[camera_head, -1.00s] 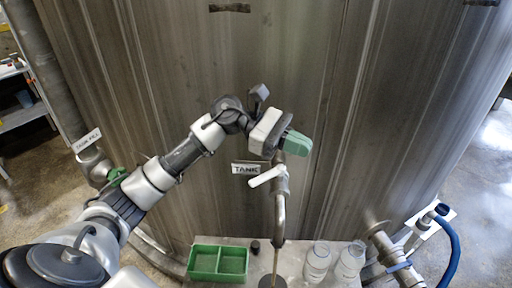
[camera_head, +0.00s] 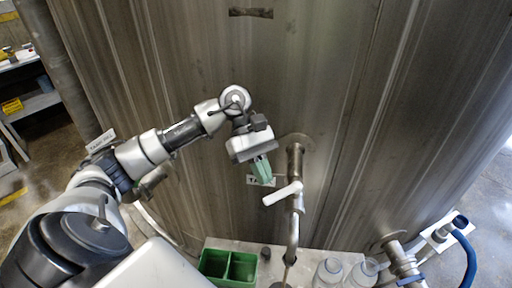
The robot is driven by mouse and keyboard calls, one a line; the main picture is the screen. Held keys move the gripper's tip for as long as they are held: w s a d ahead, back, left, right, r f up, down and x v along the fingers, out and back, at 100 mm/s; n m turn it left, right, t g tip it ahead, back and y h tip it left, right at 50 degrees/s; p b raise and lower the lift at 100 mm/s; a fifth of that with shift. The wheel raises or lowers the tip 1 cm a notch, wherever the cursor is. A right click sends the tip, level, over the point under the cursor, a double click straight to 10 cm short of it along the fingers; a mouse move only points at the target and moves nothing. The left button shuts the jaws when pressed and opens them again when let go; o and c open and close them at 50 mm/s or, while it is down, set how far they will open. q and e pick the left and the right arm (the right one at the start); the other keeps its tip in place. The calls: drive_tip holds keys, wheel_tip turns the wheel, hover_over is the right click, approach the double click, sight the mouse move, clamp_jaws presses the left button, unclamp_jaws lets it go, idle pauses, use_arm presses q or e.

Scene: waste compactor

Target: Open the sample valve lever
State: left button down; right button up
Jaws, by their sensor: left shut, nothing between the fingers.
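The sample valve lever (camera_head: 281,194) is a white handle on a steel sample pipe (camera_head: 293,229) that comes out of the tank wall and bends down. The lever points to the left and slightly down from the pipe. My left gripper (camera_head: 264,178) has green fingers, shut and empty. It hangs just above and left of the lever, with its fingertips pointing down and a visible gap to the lever in the picture. My right gripper is not in view.
A green two-part tray (camera_head: 229,268) and clear bottles (camera_head: 328,272) stand on the shelf below the pipe. A small dark cap (camera_head: 265,253) lies beside the tray. A blue hose (camera_head: 467,262) and pipe fittings are at the lower right. The tank wall (camera_head: 330,80) stands behind.

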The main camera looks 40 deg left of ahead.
use_arm(q)
drive_tip(key=shift+x, duration=1.05)
